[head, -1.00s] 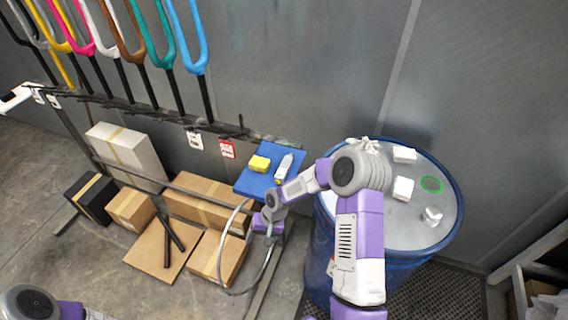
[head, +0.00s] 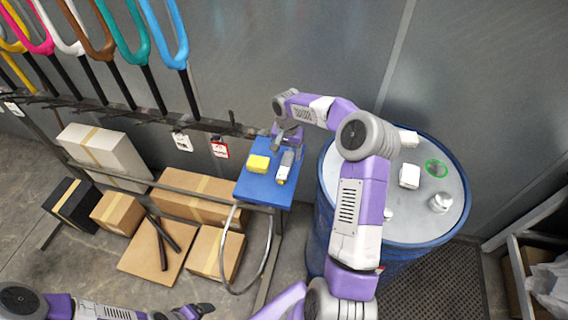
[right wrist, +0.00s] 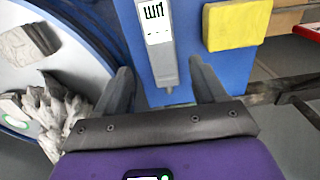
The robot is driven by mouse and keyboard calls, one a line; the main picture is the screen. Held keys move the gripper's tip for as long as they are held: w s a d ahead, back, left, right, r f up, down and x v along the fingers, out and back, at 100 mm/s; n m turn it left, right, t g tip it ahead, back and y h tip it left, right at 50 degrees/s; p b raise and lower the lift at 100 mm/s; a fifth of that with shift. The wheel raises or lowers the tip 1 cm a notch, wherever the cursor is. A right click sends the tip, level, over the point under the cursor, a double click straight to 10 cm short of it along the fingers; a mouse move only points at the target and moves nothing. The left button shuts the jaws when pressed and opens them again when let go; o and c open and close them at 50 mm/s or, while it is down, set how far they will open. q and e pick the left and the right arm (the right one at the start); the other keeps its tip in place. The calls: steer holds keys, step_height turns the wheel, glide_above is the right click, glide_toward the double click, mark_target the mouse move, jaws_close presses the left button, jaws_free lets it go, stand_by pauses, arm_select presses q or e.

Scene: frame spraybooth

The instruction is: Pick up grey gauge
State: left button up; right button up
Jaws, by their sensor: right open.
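The grey gauge (head: 285,164) lies on the blue tray (head: 262,190), beside a yellow block (head: 258,164). In the right wrist view the gauge (right wrist: 158,45) is a slim grey body with a white, dark-marked face. My right gripper (head: 287,147) is at the far edge of the tray, at the gauge's far end. Its jaws (right wrist: 162,76) are open and empty, with the gauge's narrow end lying between the finger lines; I cannot tell the height gap. My left gripper (head: 198,310) shows at the bottom edge, away from the tray, its jaw state unclear.
A blue drum (head: 330,210) with white pieces on its lid stands right of the tray, under my right arm. Cardboard boxes (head: 195,195) sit on the floor below. A grey wall is behind.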

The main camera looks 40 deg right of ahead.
mark_target(286, 161)
steer(key=f, duration=0.4)
steer(key=shift+w+d+f+p, duration=0.1)
steer(key=shift+w+f+p, duration=0.05)
steer(key=shift+w+p, duration=0.2)
steer(key=shift+s+f, duration=0.15)
steer(key=shift+f, duration=0.15)
steer(key=c, duration=1.2)
steer(key=shift+c, duration=0.2)
step_height(286, 161, up, 10)
steer(key=shift+b, duration=0.4)
